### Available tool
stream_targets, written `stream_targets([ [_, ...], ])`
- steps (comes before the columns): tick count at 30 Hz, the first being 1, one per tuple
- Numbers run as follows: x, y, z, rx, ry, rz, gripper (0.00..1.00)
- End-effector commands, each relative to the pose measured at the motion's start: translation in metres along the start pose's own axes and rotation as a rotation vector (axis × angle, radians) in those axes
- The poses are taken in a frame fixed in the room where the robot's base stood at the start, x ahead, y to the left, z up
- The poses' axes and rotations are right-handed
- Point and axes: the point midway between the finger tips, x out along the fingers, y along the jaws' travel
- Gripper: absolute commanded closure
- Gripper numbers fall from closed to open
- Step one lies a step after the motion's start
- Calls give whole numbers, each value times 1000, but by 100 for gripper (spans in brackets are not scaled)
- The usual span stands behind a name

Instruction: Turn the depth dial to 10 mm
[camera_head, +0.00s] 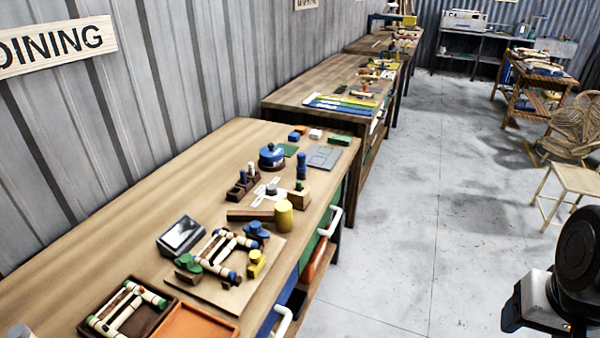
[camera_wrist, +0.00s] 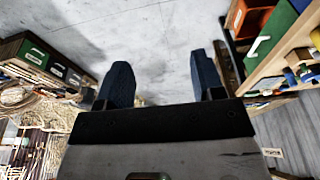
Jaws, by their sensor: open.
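My gripper (camera_wrist: 160,78) is open and empty in the wrist view, its two blue fingers wide apart over bare grey floor. In the camera_head view my arm's end is at the lower right, off the bench and over the floor. I cannot make out a marked depth dial or any 10 mm scale. A small grey round knob on a white cross-shaped piece (camera_head: 259,195) lies mid-bench. A round blue device with a dark top (camera_head: 271,157) stands behind it. Which of these is the dial, if either, I cannot tell.
The near wooden workbench (camera_head: 120,215) holds a yellow cylinder (camera_head: 283,218), a dark-framed device (camera_head: 181,237), a board with wooden rods and coloured clamps (camera_head: 215,285), and an orange tray (camera_head: 196,322). White drawer handles stick out at its front. The floor (camera_head: 400,250) beside it is clear.

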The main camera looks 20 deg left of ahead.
Motion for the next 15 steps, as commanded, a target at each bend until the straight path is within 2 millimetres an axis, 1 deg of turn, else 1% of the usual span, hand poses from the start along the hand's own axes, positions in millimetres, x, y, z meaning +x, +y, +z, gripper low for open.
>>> stream_targets([
  [4, -1, -2, -5, 1, -2, -1, 33],
  [8, -3, -6, -17, 5, -6, -4, 33],
  [11, -5, -12, -32, 9, -12, -8, 33],
  [15, -8, -24, -60, 19, -23, -14, 33],
])
